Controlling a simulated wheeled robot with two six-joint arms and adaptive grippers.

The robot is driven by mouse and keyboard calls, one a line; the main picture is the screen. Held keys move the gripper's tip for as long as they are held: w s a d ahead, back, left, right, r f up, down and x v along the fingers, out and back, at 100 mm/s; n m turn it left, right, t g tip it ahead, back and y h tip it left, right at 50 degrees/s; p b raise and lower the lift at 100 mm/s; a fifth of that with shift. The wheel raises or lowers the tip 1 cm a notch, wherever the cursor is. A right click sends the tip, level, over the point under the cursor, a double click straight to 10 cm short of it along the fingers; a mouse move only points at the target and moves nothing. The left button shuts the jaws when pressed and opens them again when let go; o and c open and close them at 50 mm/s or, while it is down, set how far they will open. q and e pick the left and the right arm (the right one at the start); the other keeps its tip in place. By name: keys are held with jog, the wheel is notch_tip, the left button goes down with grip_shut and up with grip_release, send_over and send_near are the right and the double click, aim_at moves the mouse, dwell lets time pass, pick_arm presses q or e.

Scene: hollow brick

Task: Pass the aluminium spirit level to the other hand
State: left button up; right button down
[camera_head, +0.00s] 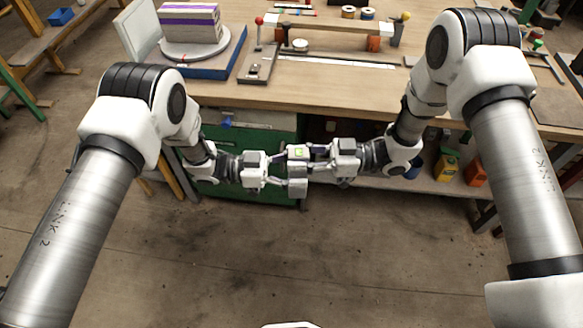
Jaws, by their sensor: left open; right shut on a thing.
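The aluminium spirit level (298,152) is a small silvery bar with a yellow-green vial. It is held in the air between my two grippers, in front of the workbench's front edge. My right gripper (318,160) comes in from the right and is shut on the level. My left gripper (279,170) comes in from the left, open, with its fingers close beside the level's left part. I cannot tell whether its fingers touch the level. The fingers of both grippers hide part of the level.
The wooden workbench (330,88) stands behind, with a turntable (193,50) bearing a striped block at its left and a raised wooden fixture (330,27) at the back. Below it are a green cabinet (240,135) and a shelf (405,182) with containers. The floor in front is clear.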

pick_arm(q)
grip_shut()
pick_arm(e)
jog(key=c, duration=0.8)
grip_release()
